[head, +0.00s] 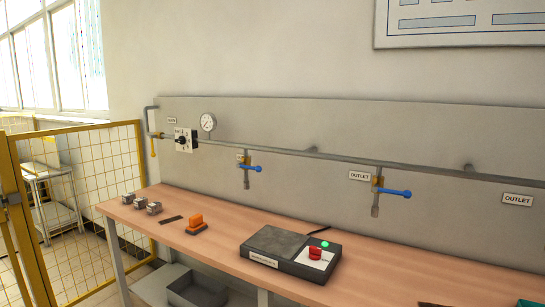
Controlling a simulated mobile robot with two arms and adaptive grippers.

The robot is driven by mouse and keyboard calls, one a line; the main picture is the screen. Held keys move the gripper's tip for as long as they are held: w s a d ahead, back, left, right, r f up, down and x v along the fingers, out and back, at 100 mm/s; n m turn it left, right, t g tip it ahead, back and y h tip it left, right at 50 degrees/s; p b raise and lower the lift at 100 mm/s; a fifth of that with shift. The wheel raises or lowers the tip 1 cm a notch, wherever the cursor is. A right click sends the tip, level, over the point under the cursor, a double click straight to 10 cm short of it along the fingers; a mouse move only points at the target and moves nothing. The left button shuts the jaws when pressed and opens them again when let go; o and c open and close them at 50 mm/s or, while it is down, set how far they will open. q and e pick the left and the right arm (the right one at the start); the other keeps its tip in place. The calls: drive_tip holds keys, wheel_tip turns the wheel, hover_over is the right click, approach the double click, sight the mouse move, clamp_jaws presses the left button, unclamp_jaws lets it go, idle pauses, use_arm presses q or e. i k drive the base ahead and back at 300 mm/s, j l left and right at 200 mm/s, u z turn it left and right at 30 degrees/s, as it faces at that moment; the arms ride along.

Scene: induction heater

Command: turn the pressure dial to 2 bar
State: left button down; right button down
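The pressure dial (181,140) is a black knob on a small white plate, set in the grey pipe line at the left end of the grey back panel. Its marks are too small to read. A round white gauge (208,122) stands on the pipe just right of the dial; its reading is too small to tell. Neither of my grippers shows in the head view.
A wooden-topped bench (217,256) runs below the panel. On it are several small metal blocks (140,204), an orange item (195,221) and a dark heater box (290,252) with a red knob. Blue-handled outlet valves (393,193) hang from the pipe. A yellow mesh fence (85,175) stands left.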

sight(182, 140)
drive_tip(key=i+j, duration=0.2)
drive_tip(key=j, duration=0.2)
drive_tip(key=i+j+z, duration=0.1)
drive_tip(key=j, duration=0.25)
drive_tip(key=i+j, duration=0.25)
drive_tip(key=j, duration=0.15)
drive_tip(key=i+j, duration=0.2)
drive_tip(key=j, duration=0.2)
drive_tip(key=i+j+z, duration=0.1)
drive_tip(key=j, duration=0.3)
drive_tip(key=i+j, duration=0.25)
drive_tip(key=j, duration=0.2)
drive_tip(key=i+j+z, duration=0.1)
drive_tip(key=j, duration=0.3)
drive_tip(key=i+j, duration=0.2)
drive_tip(key=j, duration=0.2)
